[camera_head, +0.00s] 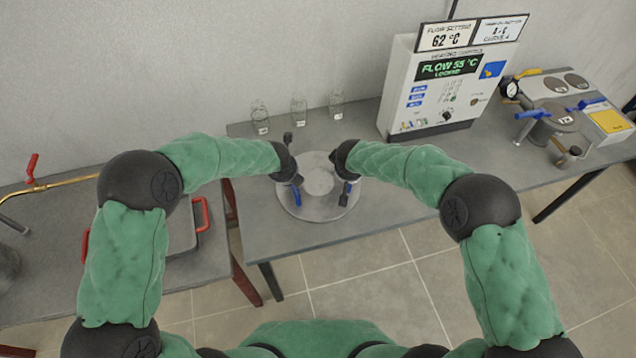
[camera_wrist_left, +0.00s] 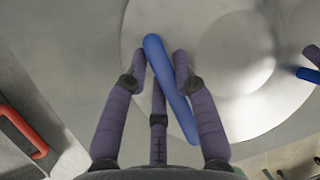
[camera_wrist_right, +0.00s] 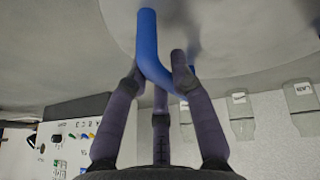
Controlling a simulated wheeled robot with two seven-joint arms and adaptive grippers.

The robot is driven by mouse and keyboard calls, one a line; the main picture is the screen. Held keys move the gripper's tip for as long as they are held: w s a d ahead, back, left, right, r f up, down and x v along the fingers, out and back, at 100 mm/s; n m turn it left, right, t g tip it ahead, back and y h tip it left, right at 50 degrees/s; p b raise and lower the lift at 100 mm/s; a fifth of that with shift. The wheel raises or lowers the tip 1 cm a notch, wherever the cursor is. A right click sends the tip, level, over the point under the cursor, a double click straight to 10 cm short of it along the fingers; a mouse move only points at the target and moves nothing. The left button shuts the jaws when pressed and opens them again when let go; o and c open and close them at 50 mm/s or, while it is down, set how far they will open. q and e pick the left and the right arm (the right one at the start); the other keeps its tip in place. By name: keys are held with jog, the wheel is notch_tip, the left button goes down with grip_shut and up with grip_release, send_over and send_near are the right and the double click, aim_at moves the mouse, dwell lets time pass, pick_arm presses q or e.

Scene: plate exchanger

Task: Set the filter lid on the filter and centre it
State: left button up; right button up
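The filter lid, a round pale grey disc (camera_head: 318,208) with a raised centre, shows between my grippers and overlaps the table's front edge. Its left blue handle (camera_head: 296,195) lies between the fingers of my left gripper (camera_head: 294,180), which looks shut on it; the left wrist view shows this handle (camera_wrist_left: 165,65) slanting between the fingertips. My right gripper (camera_head: 347,180) looks shut on the right blue handle (camera_head: 346,194), a bent bar in the right wrist view (camera_wrist_right: 147,35). A vessel with blue handles (camera_head: 558,118) stands at the right; I cannot tell whether it is the filter.
Several small glass bottles (camera_head: 298,110) stand along the back of the grey table (camera_head: 420,200). A white control box (camera_head: 430,90) stands right of the lid. A left table carries a red-handled tray (camera_head: 183,240).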

pick_arm(q)
jog(key=shift+d+r, duration=0.15)
grip_shut()
pick_arm(e)
jog(key=shift+a+r, duration=0.1)
jog(key=shift+r, duration=0.05)
grip_shut()
